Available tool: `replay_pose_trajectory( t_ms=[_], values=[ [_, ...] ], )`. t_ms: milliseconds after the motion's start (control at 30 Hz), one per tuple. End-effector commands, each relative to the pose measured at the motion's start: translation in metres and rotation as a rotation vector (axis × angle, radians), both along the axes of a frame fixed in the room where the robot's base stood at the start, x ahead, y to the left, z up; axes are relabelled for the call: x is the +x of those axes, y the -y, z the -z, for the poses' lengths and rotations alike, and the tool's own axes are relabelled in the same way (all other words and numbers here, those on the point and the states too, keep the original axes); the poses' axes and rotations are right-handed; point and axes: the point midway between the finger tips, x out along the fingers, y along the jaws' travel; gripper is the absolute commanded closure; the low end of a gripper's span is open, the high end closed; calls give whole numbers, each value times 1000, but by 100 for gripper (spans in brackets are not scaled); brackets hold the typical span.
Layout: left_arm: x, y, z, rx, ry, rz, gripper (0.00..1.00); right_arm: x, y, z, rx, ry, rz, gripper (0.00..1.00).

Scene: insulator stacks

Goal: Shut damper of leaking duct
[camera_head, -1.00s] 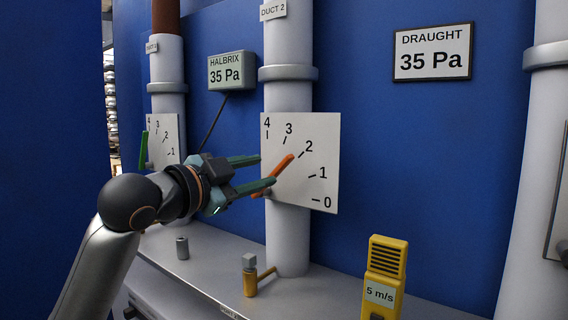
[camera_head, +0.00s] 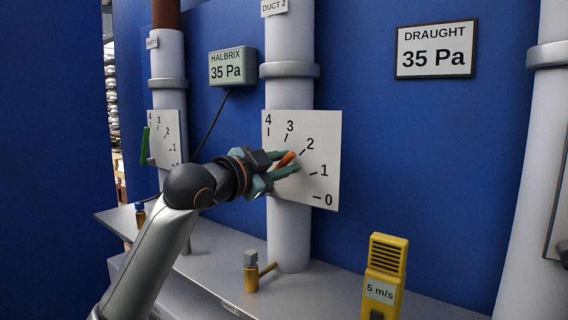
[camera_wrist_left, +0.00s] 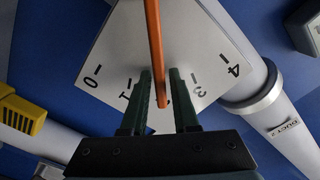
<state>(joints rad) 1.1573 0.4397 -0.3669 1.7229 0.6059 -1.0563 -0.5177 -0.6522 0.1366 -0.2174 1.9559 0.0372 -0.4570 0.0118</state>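Duct 2 (camera_head: 289,235) is a grey upright pipe with a white damper scale plate (camera_head: 325,150) marked 0 to 4. Its orange damper lever (camera_head: 286,158) points near the 2 mark and is partly hidden by my left gripper (camera_head: 292,161). In the left wrist view the lever (camera_wrist_left: 154,45) runs between the two fingers of my left gripper (camera_wrist_left: 160,74). The fingers are apart, one on each side, with a narrow gap showing. Duct 1 (camera_head: 168,65), at the left, has a green lever (camera_head: 146,146) standing near 4. My right gripper is not in view.
A yellow meter (camera_head: 386,275) reading 5 m/s stands on the grey shelf (camera_head: 330,297). The Halbrix display (camera_head: 233,68) and Draught sign (camera_head: 435,49) both read 35 Pa. Another pipe (camera_head: 530,170) rises at right.

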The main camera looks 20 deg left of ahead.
Motion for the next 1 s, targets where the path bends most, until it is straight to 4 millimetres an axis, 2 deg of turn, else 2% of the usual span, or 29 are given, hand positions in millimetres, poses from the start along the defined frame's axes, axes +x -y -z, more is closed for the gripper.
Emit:
replay_pose_trajectory(
  t_ms=[33,233,1000],
  values=[
    [0,0,0,0,0,0,79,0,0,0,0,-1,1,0],
    [0,0,0,0,0,0,100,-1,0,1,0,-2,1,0],
    [0,0,1,0,-2,0,100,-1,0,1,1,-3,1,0]
  ],
)
